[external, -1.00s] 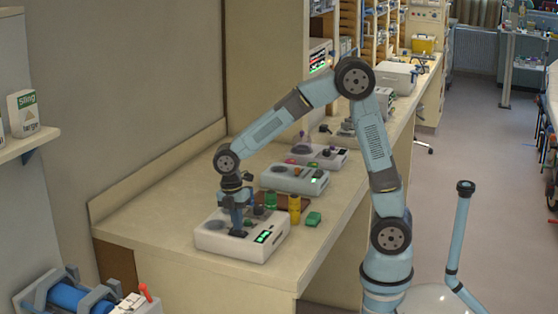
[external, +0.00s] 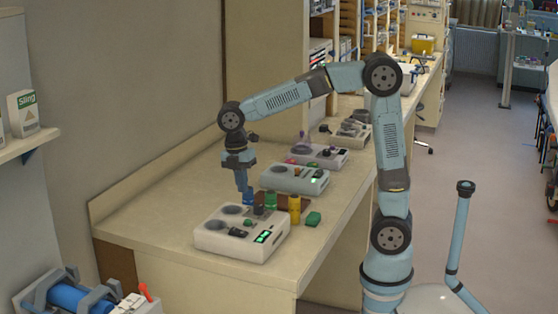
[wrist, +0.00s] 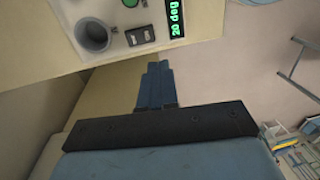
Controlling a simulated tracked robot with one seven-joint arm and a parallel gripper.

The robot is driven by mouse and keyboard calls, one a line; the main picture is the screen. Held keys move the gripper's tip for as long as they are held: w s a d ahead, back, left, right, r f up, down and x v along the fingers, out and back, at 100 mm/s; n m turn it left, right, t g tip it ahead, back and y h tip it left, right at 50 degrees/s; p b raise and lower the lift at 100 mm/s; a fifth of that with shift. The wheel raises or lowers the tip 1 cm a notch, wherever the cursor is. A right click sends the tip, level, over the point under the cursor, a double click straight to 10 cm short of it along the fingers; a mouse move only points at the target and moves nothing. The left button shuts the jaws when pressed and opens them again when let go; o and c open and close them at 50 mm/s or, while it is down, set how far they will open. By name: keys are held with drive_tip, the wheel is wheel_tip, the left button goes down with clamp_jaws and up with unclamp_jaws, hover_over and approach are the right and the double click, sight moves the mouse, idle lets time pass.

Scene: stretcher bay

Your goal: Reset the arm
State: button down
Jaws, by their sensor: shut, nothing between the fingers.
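My gripper (external: 244,190) hangs down in the external view, its fingers together and empty, above the back left of the nearest white device. In the wrist view my gripper (wrist: 157,66) shows both blue fingers closed side by side. The white device (external: 232,252) has round wells, a dark lever, a green button and a lit green display. It also shows at the top of the wrist view (wrist: 108,48), with a well, a green button and a display. My arm is bent, with its elbow high at the right. Contact of the fingertips with anything is not clear.
A green bottle (external: 271,202), a yellow bottle (external: 295,209) and a green block (external: 314,218) stand right of the gripper. A bright blue item (external: 248,200) shows by the fingertips. More devices (external: 295,179) line the bench behind. The bench's front left (external: 150,232) is clear.

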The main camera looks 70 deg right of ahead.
drive_tip(key=shift+r, duration=0.15)
drive_tip(key=s+d+r+m+t, duration=0.1)
drive_tip(key=s+d+m+t, duration=0.6)
drive_tip(key=s+d+m, duration=1)
drive_tip(key=s+m, duration=0.1)
drive_tip(key=s, duration=0.2)
drive_tip(key=shift+s+d+r, duration=0.2)
drive_tip(key=shift+s+d, duration=0.05)
idle(2.0)
